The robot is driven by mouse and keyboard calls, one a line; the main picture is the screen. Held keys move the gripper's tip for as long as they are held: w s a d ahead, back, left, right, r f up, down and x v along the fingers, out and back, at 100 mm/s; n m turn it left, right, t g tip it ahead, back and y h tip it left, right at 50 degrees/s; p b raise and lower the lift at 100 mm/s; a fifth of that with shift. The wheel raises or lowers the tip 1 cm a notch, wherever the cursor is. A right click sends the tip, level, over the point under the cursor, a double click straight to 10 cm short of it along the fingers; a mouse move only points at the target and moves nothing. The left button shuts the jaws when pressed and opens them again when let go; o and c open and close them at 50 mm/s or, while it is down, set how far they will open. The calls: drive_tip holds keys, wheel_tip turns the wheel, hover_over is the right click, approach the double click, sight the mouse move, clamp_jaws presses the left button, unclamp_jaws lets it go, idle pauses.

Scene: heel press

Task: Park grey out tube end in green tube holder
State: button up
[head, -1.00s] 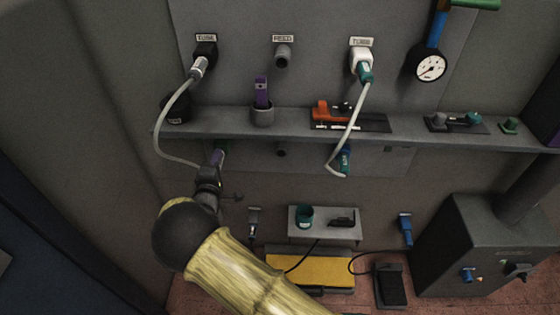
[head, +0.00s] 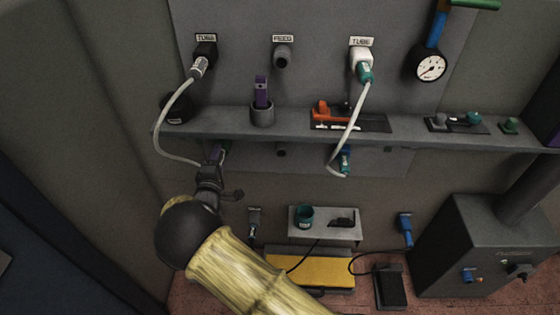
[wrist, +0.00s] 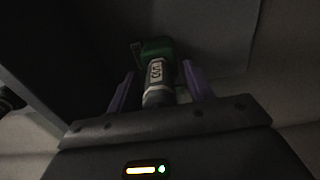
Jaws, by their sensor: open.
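In the wrist view a grey tube end (wrist: 156,82) with a pale label stands against the green tube holder (wrist: 157,48). Its far end meets the green part; how deep it sits I cannot tell. My gripper (wrist: 159,88) is open, with one purple finger on each side of the tube end and gaps showing between. In the head view my gripper (head: 217,154) is just below the shelf at the left. It hides the tube end there. A pale tube (head: 160,128) loops down from the left TUBE outlet and passes behind my gripper.
The grey shelf (head: 290,124) runs just above my gripper and carries a purple-handled thing in a cup (head: 262,112) and an orange tool (head: 328,110). A second tube (head: 352,120) hangs to the right. A small lower shelf (head: 335,233) stands lower right.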

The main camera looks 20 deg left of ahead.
drive_tip(key=v, duration=1.7)
drive_tip(key=shift+d, duration=0.1)
drive_tip(key=w+d+r+m+g+h, duration=0.25)
drive_tip(key=w+d+m+g, duration=0.55)
drive_tip(key=w+d, duration=0.8)
drive_tip(key=s+d+r+m+g, duration=0.15)
drive_tip(key=d+m, duration=0.25)
drive_tip(key=d, duration=0.6)
drive_tip(key=s+d+r+m+g+h, duration=0.1)
drive_tip(key=s+d+r+m+g, duration=0.2)
drive_tip(key=s+d, duration=0.6)
drive_tip(key=s+d+r+m+g+h, duration=0.15)
drive_tip(key=s+d+m, duration=0.4)
drive_tip(key=d, duration=0.75)
wheel_tip(320, 180, up, 16)
drive_tip(key=g+y+p, duration=0.1)
drive_tip(key=p, duration=1.5)
drive_tip(key=shift+s+d+f, duration=0.2)
drive_tip(key=shift+s+d, duration=0.05)
drive_tip(key=shift+s, duration=0.1)
